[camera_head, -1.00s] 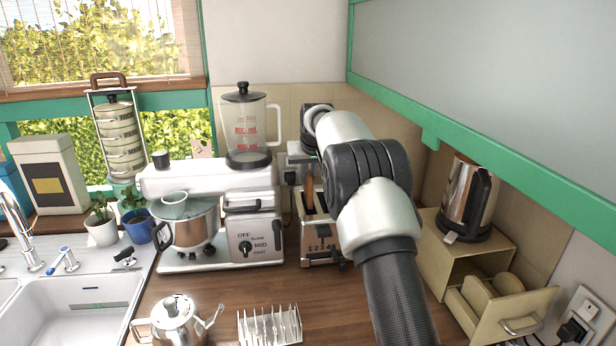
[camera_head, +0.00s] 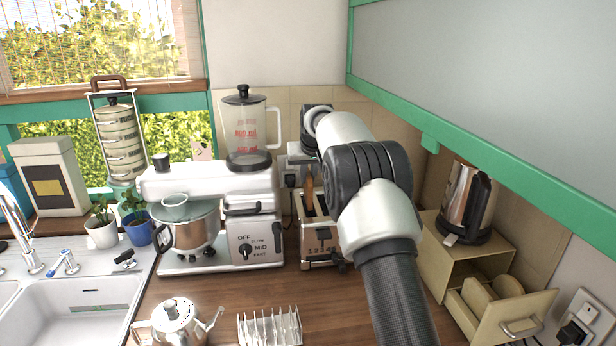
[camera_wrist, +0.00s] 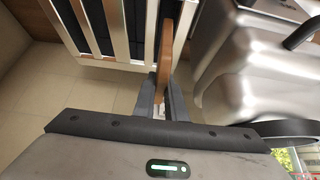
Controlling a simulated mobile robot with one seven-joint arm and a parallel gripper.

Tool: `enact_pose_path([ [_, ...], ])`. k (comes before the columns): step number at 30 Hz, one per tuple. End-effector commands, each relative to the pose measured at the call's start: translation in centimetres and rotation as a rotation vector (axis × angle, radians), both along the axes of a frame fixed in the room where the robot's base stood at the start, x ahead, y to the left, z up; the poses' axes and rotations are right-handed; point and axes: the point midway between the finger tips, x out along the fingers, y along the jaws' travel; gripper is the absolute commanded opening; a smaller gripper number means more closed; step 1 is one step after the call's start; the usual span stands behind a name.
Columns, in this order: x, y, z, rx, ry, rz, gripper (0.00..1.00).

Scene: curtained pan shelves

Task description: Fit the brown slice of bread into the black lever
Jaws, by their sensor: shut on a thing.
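The toaster (camera_head: 321,236) stands on the counter, partly behind my arm, with dark slots on top and numbers on its front. A small dark part, perhaps the black lever (camera_head: 343,252), shows at its lower right. The brown slice of bread (camera_head: 309,184) is seen edge-on, upright, at the toaster's far end. In the wrist view my gripper (camera_wrist: 161,100) is shut on the bread (camera_wrist: 166,45), which overlaps the edge of the slotted toaster top (camera_wrist: 102,25). I cannot tell whether the bread is inside a slot. My gripper is hidden in the head view.
A stand mixer with a blender jug (camera_head: 214,220) stands close to the toaster's left. At right are a bread box (camera_head: 450,262) with an open drawer and a kettle (camera_head: 466,203). A wire rack (camera_head: 270,327) and a teapot (camera_head: 176,322) stand in front.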

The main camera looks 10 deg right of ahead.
Motion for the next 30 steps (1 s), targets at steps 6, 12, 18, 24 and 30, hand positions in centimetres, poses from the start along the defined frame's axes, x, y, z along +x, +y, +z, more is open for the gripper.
enact_pose_path([
  [6, 0.0, 0.0, 0.0, 0.000, 0.000, 0.000, 0.00],
  [12, 0.0, 0.0, 0.0, 0.000, 0.000, 0.000, 0.00],
  [18, 0.0, 0.0, -0.2, 0.000, 0.000, 0.000, 0.00],
  [24, 0.0, 0.0, -0.7, 0.000, 0.000, 0.000, 0.00],
  [30, 0.0, 0.0, -1.2, 0.000, 0.000, 0.000, 0.00],
])
